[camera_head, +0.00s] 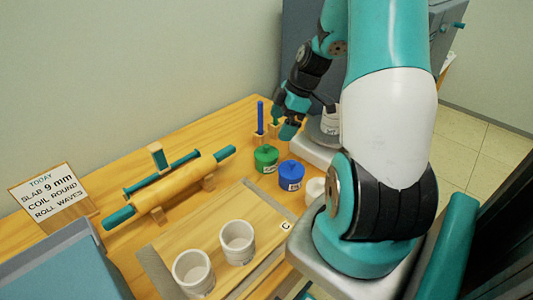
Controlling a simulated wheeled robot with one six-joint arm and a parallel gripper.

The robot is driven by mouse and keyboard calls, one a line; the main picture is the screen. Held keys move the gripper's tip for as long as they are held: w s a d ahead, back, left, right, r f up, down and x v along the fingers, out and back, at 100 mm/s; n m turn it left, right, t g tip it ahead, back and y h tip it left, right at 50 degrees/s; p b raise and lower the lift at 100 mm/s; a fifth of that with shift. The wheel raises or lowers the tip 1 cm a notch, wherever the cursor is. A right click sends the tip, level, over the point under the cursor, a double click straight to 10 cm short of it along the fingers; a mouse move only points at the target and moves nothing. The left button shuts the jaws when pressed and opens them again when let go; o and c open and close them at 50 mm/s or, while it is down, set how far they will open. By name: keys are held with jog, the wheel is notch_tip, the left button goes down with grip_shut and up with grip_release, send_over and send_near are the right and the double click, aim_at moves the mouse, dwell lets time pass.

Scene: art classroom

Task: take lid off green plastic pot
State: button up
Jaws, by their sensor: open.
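The green plastic pot (267,160) stands upright on the wooden table, with a green lid (266,151) on top and a small label on its front. My gripper (285,132) is open, above and behind the green pot, slightly to its right in the picture. It seems apart from the lid, and nothing shows between its fingers. A blue pot (290,176) with a blue lid and label stands close to the right of the green pot.
A rolling pin (182,182) rests on supports at the left. Two pale cups (237,241) stand on a board in front. A blue upright tool (260,117) stands behind the green pot. A white cup (315,189) is beside the blue pot. A sign (47,192) stands far left.

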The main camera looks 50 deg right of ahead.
aim_at(268, 145)
jog(key=x, duration=0.6)
jog(key=p+x, duration=0.1)
jog(key=x, duration=0.2)
jog(key=shift+w+f, duration=0.3)
jog(key=shift+w, duration=0.1)
jog(key=shift+c, duration=0.2)
jog(key=c, duration=0.8)
